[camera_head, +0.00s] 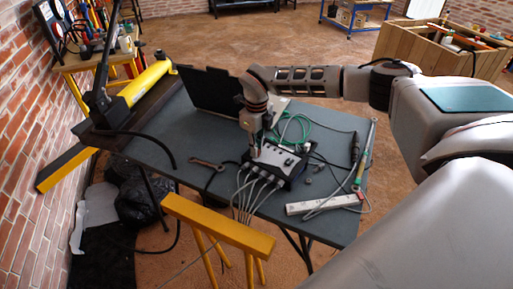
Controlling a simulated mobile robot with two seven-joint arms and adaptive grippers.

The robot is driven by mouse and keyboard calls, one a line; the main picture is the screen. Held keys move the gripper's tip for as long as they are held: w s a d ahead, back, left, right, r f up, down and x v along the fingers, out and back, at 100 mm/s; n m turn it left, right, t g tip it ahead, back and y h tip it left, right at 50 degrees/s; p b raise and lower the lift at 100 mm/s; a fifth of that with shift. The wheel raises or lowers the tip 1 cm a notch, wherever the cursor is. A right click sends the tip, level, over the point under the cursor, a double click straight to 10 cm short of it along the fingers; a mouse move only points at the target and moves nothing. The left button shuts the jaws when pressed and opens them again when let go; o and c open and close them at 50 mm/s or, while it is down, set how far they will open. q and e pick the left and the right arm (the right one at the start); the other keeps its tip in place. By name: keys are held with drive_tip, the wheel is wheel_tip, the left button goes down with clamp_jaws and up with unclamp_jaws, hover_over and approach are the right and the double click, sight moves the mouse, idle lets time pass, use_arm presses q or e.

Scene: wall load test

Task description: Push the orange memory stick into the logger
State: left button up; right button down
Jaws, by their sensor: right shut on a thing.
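The logger (280,169) is a dark box with a pale top, lying on the grey table (205,134), with several grey cables plugged into its front side. My right gripper (256,156) points down at the left part of the logger's top. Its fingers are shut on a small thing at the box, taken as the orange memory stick. The stick is mostly hidden by the fingers, and its colour does not show. I cannot tell whether it touches or enters a slot. My left gripper is not in view.
A black laptop (210,90) stands behind the gripper. A wrench (208,164) lies left of the logger, and a white power strip (324,204) lies front right. Green cable (297,130) coils behind. A yellow trestle (218,226) stands in front.

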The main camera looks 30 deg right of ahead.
drive_tip(key=c, duration=2)
unclamp_jaws()
drive_tip(key=c, duration=0.3)
drive_tip(key=shift+c, duration=0.2)
